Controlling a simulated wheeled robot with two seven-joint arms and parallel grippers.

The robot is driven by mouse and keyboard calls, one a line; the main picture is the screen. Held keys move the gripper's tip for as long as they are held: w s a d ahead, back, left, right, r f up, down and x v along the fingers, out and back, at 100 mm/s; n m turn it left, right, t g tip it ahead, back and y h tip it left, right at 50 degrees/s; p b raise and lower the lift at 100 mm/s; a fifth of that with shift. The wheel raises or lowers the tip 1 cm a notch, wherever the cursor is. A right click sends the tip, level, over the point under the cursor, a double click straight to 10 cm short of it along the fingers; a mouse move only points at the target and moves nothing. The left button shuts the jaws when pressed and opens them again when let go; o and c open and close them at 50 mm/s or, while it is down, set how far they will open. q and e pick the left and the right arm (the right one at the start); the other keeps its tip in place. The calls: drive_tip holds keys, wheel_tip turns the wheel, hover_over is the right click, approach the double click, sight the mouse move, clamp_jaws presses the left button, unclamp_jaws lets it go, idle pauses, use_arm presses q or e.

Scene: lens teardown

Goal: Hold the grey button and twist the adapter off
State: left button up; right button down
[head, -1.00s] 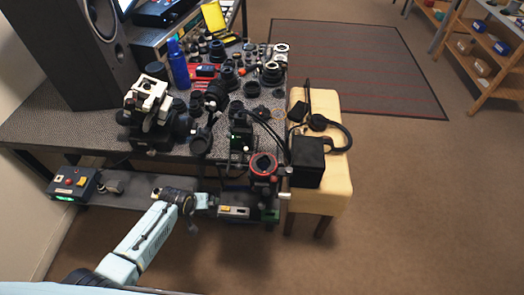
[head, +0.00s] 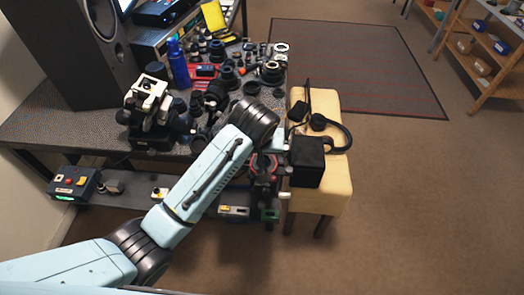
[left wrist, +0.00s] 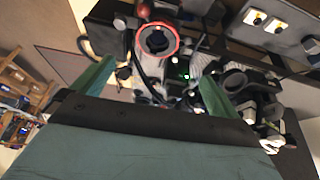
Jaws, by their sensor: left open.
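The dark round part with a red ring, likely the adapter mount (left wrist: 157,40), shows at the top of the left wrist view, facing the camera. In the head view my left arm largely covers it, with only bits of red showing. My left gripper (left wrist: 158,72) is open, its green fingers spread wide. In that picture the ring lies above and between the fingertips, and nothing is seen held between them. I cannot make out the grey button for certain. My right gripper is in neither view.
A yellow stool (head: 331,192) carries a black box (head: 307,160) and headphones (head: 336,130), right of the bench. Lenses, a blue bottle (head: 178,66) and a white-topped device (head: 148,98) crowd the bench. A control box (head: 74,183) sits at left.

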use_arm(q)
drive_tip(key=x, duration=1.1)
drive_tip(key=shift+s+d+f, duration=0.25)
drive_tip(key=shift+d+f, duration=0.1)
drive_tip(key=shift+f, duration=0.05)
drive_tip(key=c, duration=1.1)
idle(1.1)
